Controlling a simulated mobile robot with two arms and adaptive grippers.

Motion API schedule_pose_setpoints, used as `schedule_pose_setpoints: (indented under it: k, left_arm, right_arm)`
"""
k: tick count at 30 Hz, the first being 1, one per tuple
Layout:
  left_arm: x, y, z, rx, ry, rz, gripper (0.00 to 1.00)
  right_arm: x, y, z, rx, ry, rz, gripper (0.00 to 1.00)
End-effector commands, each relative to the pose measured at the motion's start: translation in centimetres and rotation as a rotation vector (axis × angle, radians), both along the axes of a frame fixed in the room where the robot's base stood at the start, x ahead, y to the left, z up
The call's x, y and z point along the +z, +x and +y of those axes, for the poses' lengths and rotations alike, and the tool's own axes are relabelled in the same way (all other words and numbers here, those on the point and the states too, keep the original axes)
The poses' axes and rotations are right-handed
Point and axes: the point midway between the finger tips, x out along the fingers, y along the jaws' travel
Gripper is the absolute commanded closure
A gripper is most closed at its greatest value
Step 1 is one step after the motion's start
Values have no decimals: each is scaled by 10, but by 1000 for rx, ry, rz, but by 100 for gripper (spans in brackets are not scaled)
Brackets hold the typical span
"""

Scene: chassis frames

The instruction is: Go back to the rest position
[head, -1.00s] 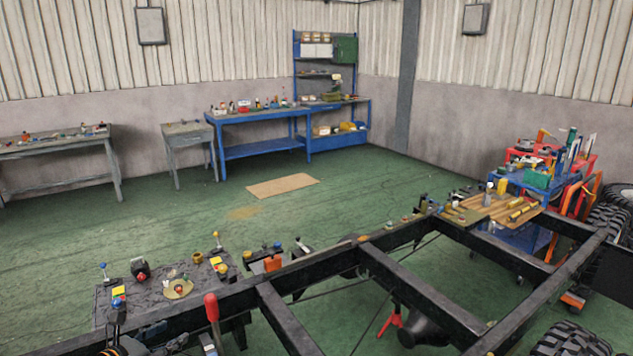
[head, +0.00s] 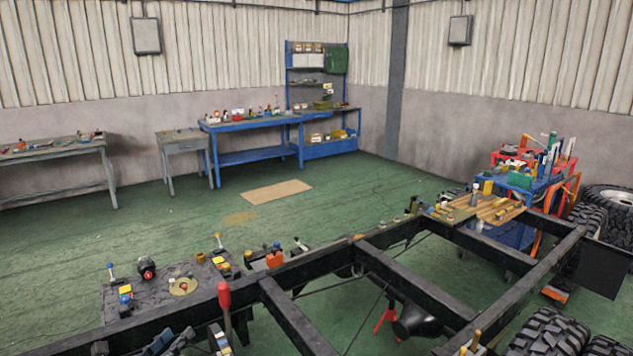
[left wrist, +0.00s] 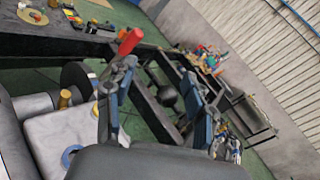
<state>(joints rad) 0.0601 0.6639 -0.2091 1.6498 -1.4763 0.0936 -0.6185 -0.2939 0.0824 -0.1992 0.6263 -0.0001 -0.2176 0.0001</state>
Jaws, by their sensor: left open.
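My left gripper (head: 170,342) shows at the bottom left of the head view, low by the near chassis rail. In the left wrist view its two blue-padded fingers (left wrist: 160,80) stand wide apart with nothing between the pads. A red-handled tool (head: 224,296) stands upright by the rail, just right of the gripper. Its red handle (left wrist: 130,41) shows beyond the left finger in the wrist view. The black chassis frame (head: 415,285) runs across the lower right. My right gripper is not in view.
A dark tray (head: 150,298) with small parts lies left of the rail. A wooden board (head: 458,216) with tools sits on the frame's far end. A blue tool cart (head: 540,185) and tyres (head: 555,335) stand right. Green floor (head: 130,220) is open toward the benches (head: 250,126).

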Motion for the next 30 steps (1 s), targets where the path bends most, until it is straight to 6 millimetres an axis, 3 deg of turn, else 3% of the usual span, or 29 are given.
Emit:
schedule_pose_setpoints:
  k: [6, 9, 11, 14, 18, 24, 30]
  left_arm:
    - [19, -28, -7, 189, -493, -30, 46]
    - [14, -52, 0, 348, -819, -8, 46]
    - [2, -74, 7, 479, -1047, 28, 46]
    - [-33, -120, 12, 735, -1410, 126, 46]
    - [-83, -192, -7, 1085, -1774, 304, 46]
    - [-114, -262, -45, 1407, -1990, 504, 46]
    - [-122, -315, -80, 1638, -2083, 671, 46]
  right_arm:
    - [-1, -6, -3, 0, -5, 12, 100]
    - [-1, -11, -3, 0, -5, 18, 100]
    - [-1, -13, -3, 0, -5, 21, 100]
    - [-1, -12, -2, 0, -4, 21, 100]
    - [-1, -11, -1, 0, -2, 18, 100]
    - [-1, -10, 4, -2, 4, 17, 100]
    - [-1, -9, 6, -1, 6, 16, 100]
